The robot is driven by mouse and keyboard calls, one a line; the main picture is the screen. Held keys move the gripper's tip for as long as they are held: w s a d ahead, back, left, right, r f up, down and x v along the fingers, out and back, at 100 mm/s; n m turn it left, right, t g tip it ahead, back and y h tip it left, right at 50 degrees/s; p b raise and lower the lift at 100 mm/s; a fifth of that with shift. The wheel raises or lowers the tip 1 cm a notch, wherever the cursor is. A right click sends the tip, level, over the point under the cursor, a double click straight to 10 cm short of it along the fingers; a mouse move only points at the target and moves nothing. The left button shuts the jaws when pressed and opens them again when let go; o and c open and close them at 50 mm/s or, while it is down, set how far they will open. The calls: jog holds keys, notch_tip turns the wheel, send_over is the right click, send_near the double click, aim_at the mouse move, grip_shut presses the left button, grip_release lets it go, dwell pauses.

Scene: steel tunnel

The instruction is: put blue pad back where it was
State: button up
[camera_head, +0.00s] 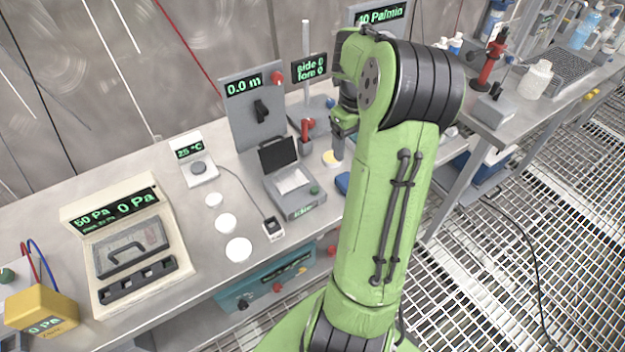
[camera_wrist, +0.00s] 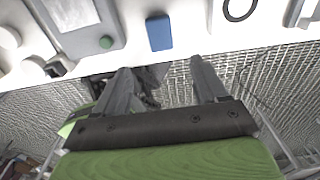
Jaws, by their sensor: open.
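The blue pad (camera_wrist: 159,33) lies on the bench top close to its front edge, beyond my fingertips in the wrist view. In the head view only part of the blue pad (camera_head: 343,183) shows, beside my green arm, which hides the rest. My gripper (camera_wrist: 160,78) is open, with its two fingers apart and nothing visible held between them. The pad is apart from the fingers, in line with the gap between them. In the head view my gripper is partly hidden behind the arm.
A grey device with a raised black lid (camera_head: 290,183) stands left of the pad. A grey panel reading 0.0 m (camera_head: 257,112) stands behind it. White discs (camera_head: 239,249) lie further left. A black ring (camera_wrist: 240,9) lies right of the pad. Grating floor (camera_head: 500,250) lies beyond the bench edge.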

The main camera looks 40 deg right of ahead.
jog(key=w+a+r+n+t+h, duration=0.1)
jog(key=a+r+n, duration=0.3)
jog(key=a+n, duration=0.4)
jog(key=a+r+n+t+h, duration=0.1)
jog(key=a+r+n+h, duration=0.1)
jog(key=a+r+n, duration=0.45)
jog(key=s+a+n+t+y, duration=0.1)
jog(key=s+a+n+t, duration=0.1)
jog(key=s+a+n, duration=0.3)
jog(key=s+a+f+n+t+y, duration=0.1)
jog(key=s+a+n, duration=0.4)
jog(key=a+n, duration=0.6)
jog(key=n+t+y, duration=0.1)
jog(key=n, duration=0.7)
jog(key=shift+a+f, duration=0.15)
